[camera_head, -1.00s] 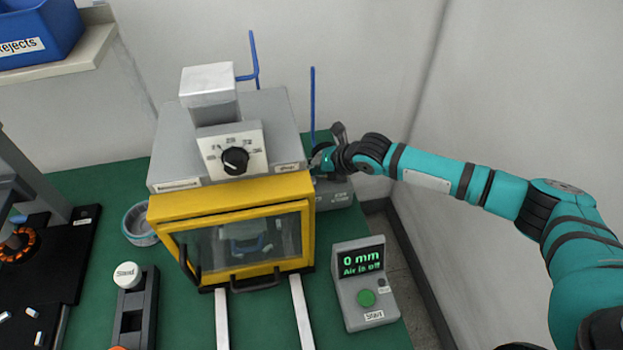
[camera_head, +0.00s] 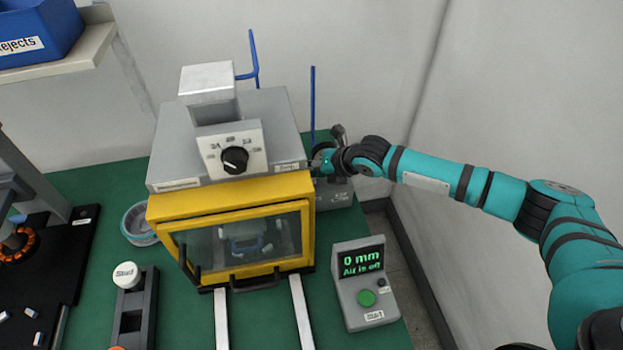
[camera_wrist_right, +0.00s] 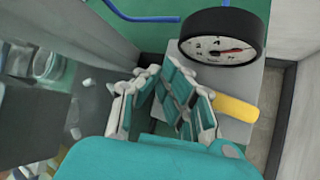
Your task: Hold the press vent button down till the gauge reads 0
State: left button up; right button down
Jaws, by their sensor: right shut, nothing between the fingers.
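The press (camera_head: 225,120) is a grey box with a yellow front door frame (camera_head: 230,195), standing on the green bench. My right gripper (camera_head: 320,160) is at the press's right side, partly hidden by its corner. In the right wrist view its fingers (camera_wrist_right: 162,75) are drawn together and hold nothing. The round black gauge (camera_wrist_right: 222,37) sits just beyond them on a grey block (camera_wrist_right: 225,80). Its red needle points right, off the numerals I can make out, so I cannot read the value. The vent button is not discernible; the fingers may hide it. My left gripper is not in view.
A control box (camera_head: 367,285) with a green button reads "0 mm" and "Air is off". A yellow handle (camera_wrist_right: 235,108) sticks out beside the fingers. Blue pipes (camera_head: 313,100) rise behind the press. A wall stands close on the right.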

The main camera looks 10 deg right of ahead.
jog(key=shift+f+b, duration=0.3)
jog(key=shift+f, duration=0.25)
dwell(1.4)
jog(key=shift+r, duration=0.15)
dwell(0.8)
jog(key=shift+r+p, duration=0.85)
notch_tip(320, 180, up, 5)
jog(key=p, duration=0.4)
dwell(0.3)
